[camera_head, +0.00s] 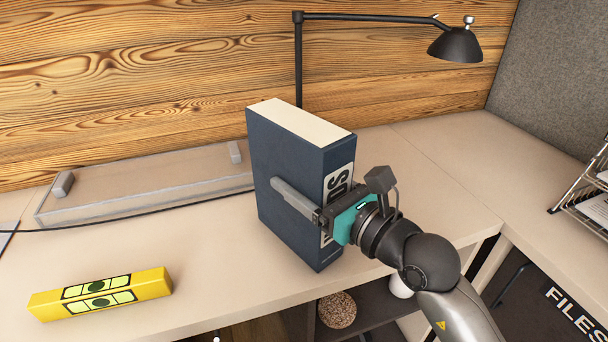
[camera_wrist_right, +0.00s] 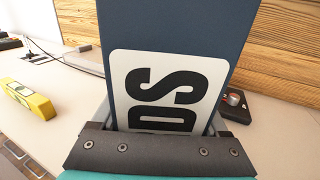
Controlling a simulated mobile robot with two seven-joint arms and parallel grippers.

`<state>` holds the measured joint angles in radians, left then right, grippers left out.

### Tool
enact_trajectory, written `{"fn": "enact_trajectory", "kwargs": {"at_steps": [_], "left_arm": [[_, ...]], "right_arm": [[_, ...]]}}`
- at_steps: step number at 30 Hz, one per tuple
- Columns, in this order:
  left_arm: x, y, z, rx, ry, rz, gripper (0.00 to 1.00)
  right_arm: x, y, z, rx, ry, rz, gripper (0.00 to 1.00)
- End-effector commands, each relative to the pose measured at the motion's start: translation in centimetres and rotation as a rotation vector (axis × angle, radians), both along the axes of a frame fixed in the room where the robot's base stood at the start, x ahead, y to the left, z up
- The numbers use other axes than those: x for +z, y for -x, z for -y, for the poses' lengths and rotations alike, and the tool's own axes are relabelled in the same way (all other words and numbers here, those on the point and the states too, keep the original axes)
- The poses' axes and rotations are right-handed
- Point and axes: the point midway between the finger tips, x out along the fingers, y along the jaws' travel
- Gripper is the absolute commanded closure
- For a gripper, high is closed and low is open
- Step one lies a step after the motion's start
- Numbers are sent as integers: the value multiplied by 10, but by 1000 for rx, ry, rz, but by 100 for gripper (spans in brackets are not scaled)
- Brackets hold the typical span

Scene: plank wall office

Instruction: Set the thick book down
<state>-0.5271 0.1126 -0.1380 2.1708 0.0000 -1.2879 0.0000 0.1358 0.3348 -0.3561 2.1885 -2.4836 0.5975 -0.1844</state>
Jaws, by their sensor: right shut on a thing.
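The thick book (camera_head: 283,163) is dark blue with pale pages and a white spine label with dark letters. It is upright near the desk's front edge in the head view. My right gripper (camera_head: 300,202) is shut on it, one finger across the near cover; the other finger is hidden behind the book. In the right wrist view, the book (camera_wrist_right: 185,28) rises between the fingers of my right gripper (camera_wrist_right: 160,135). I cannot tell whether its bottom touches the desk (camera_head: 205,262). My left gripper is not in view.
A black lamp (camera_head: 455,44) stands behind the book. A wire file rack (camera_head: 585,185) is at right. The desk right of the book is clear.

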Motion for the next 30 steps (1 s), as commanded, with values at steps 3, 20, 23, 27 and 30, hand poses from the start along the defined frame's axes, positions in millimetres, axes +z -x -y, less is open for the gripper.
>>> {"fn": "enact_trajectory", "kwargs": {"at_steps": [3, 20, 23, 27, 30], "left_arm": [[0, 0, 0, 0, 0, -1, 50], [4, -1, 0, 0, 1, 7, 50], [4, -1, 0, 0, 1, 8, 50], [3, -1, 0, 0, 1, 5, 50], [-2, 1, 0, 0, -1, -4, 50]], "right_arm": [[7, 0, 0, -1, -9, 16, 100], [-2, 0, 0, 0, 1, -1, 0], [-2, 0, 0, 0, 1, -1, 0], [0, 3, 3, -1, 2, -2, 0], [0, 12, 11, -1, 2, -4, 0]]}}
